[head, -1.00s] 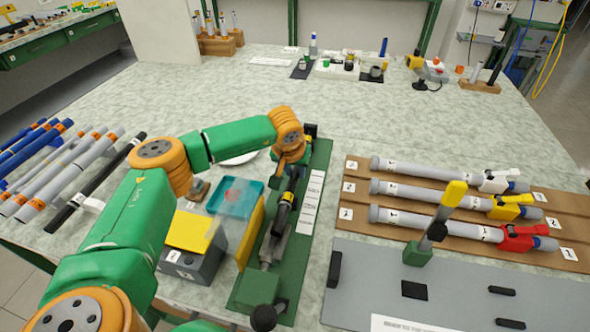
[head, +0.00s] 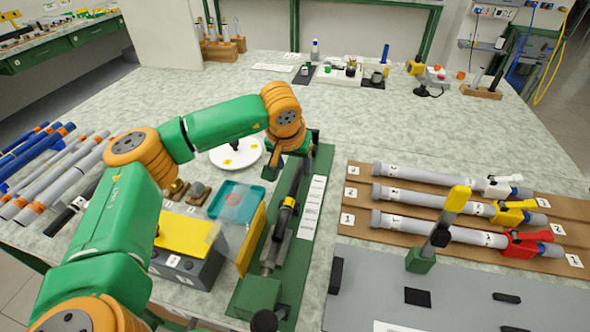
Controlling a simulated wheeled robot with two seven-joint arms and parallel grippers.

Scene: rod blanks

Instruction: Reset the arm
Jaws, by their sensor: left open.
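My left arm, green with orange joints, reaches in from the left in the head view. Its gripper (head: 289,164) points down over the far end of a green fixture board (head: 318,178). The jaws are open. A dark rod with a yellow band (head: 287,205) lies along the board, below and nearer than the gripper. I see nothing held between the fingers, though the arm hides part of that area. My right gripper is not in view.
A white plate (head: 222,160) lies left of the gripper. A teal tray (head: 257,194) and a grey box with a yellow top (head: 184,265) stand nearer. Grey tubes rest on a brown rack (head: 356,172) at right.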

